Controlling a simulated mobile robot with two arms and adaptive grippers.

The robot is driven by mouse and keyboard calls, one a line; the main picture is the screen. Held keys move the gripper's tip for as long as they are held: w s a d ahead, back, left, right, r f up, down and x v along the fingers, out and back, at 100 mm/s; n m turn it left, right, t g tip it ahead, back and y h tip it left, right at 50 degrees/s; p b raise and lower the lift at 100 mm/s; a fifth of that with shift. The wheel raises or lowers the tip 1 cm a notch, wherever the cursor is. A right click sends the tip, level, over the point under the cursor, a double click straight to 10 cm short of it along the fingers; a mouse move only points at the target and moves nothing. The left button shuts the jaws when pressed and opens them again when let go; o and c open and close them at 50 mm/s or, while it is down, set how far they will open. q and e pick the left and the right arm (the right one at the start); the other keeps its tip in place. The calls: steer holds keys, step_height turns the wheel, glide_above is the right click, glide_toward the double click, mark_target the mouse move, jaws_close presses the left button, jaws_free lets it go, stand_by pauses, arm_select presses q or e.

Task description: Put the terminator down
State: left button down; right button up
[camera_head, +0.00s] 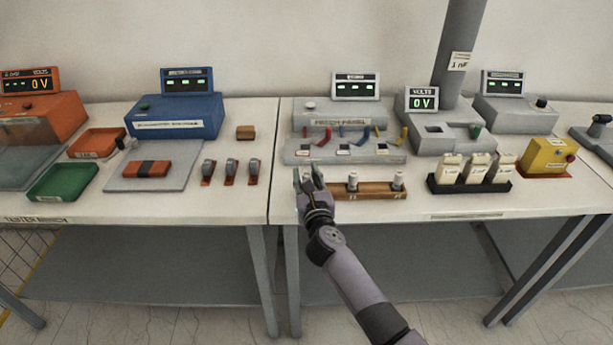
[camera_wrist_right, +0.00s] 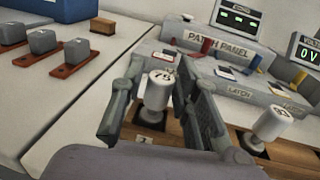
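My right gripper (camera_head: 308,180) is over the left end of a wooden rack (camera_head: 375,191) at the table's front. In the right wrist view the gripper (camera_wrist_right: 158,88) has its two fingers apart, one on each side of a white, cylindrical terminator (camera_wrist_right: 157,90). That terminator stands roughly upright at a dark slot of the rack (camera_wrist_right: 290,152); whether a finger touches it is unclear. Another white terminator (camera_wrist_right: 269,126) stands farther right. In the head view, white terminators show at the rack's middle (camera_head: 352,181) and right (camera_head: 398,180). My left gripper is not in view.
The grey patch panel (camera_head: 338,115) with coloured levers stands just behind the rack. A black tray (camera_head: 468,186) with white blocks is to its right. Three grey pieces on red bases (camera_head: 230,172) are left, across the table seam. Bare tabletop lies left of the gripper.

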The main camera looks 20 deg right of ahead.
steer(key=shift+o, duration=0.9)
steer(key=shift+r, duration=0.1)
